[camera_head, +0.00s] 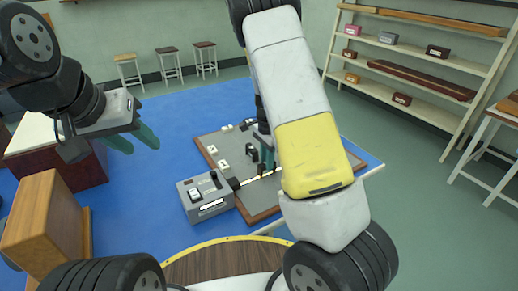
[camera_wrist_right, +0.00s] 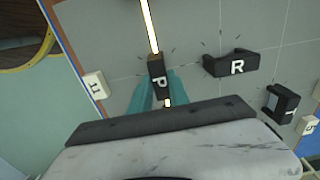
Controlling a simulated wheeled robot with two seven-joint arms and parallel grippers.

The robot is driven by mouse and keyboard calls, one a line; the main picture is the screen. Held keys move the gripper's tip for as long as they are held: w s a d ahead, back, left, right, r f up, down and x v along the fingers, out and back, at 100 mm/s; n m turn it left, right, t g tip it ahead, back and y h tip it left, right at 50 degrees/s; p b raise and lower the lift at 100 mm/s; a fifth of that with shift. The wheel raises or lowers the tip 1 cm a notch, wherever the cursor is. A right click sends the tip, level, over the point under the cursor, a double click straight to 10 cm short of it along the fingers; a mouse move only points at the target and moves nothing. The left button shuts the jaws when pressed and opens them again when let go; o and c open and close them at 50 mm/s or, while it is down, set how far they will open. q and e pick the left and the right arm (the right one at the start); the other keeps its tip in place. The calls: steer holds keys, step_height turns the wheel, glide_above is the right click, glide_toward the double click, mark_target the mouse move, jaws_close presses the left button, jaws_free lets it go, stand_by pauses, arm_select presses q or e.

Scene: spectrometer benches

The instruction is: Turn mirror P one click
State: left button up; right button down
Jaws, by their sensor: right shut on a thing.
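Mirror P (camera_wrist_right: 158,70) is a small black block with a white letter P, standing on the grey board in the right wrist view. My right gripper (camera_wrist_right: 161,97) has its teal fingers on either side of the block and is shut on it. In the head view the right gripper (camera_head: 267,156) reaches down to the board, and mirror P cannot be made out clearly there. A bright light strip (camera_wrist_right: 150,25) runs to mirror P, and a small bright patch shows between the fingers. My left gripper (camera_head: 134,140) is open and empty, above the blue table at the left.
Black block R (camera_wrist_right: 232,65) stands right of P, with another black block (camera_wrist_right: 283,103) further right. White labelled blocks (camera_wrist_right: 95,85) sit on the board (camera_head: 262,214). A grey lamp box (camera_head: 207,198) stands at its front left.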

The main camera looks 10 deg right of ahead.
steer(key=shift+n, duration=0.3)
steer(key=n, duration=0.3)
steer(key=shift+n, duration=2.5)
steer(key=c, duration=1.2)
jaws_free()
steer(key=shift+c, duration=0.2)
steer(key=shift+r, duration=3.95)
